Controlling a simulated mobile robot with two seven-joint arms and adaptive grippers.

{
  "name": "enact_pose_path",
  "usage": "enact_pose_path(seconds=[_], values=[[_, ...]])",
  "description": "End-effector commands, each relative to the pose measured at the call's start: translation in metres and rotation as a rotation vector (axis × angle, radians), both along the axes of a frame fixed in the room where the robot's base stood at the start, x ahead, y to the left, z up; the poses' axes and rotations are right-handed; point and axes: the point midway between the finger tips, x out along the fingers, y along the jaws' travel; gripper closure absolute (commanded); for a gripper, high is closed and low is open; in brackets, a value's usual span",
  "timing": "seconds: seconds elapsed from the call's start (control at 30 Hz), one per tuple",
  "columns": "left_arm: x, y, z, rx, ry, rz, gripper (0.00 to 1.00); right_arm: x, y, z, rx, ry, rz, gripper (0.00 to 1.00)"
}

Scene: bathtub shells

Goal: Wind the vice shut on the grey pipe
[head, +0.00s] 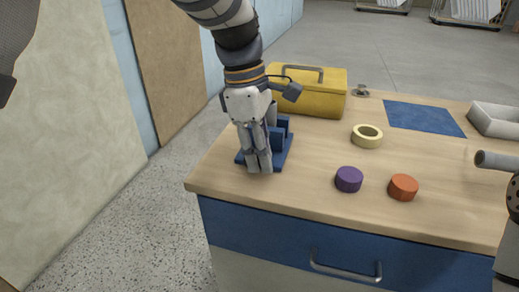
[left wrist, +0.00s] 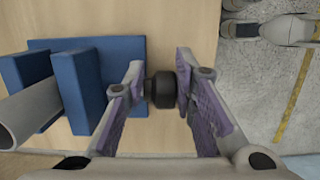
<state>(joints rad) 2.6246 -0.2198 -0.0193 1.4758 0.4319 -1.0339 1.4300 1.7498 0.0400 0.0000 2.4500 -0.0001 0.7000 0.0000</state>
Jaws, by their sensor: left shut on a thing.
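The blue vice (head: 284,148) sits at the table's left front corner, partly hidden by my left gripper (head: 258,165). In the left wrist view its base (left wrist: 125,55) carries two blue jaws, the outer one (left wrist: 28,72) and the one nearer the knob (left wrist: 92,88). The grey pipe (left wrist: 32,108) is between these jaws, and a gap shows between it and the jaw nearer the knob. My left gripper, also in the left wrist view (left wrist: 160,88), is shut on the vice's dark round knob (left wrist: 160,91). My right gripper is not visible.
On the wooden tabletop (head: 320,205) are a purple disc (head: 349,179), an orange disc (head: 403,187), a cream ring (head: 357,135) and a blue mat (head: 424,117). A yellow toolbox (head: 320,98) stands behind the vice. A white tray (head: 497,119) is at the right.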

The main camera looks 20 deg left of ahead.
Motion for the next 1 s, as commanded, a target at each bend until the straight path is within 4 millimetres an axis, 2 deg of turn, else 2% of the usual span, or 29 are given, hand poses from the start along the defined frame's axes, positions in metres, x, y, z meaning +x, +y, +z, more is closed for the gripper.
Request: enact_pose_path(seconds=[0.03,0.4,1.0], values=[[-0.006,-0.0008,-0.0055,0.037,0.024,-0.006,1.0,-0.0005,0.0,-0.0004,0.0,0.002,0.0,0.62],[-0.0059,-0.0034,-0.0088,0.216,0.019,-0.003,1.0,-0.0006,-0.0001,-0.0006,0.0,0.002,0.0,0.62],[-0.0062,-0.0046,-0.0107,0.259,0.02,-0.003,1.0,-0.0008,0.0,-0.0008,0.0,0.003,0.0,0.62]])
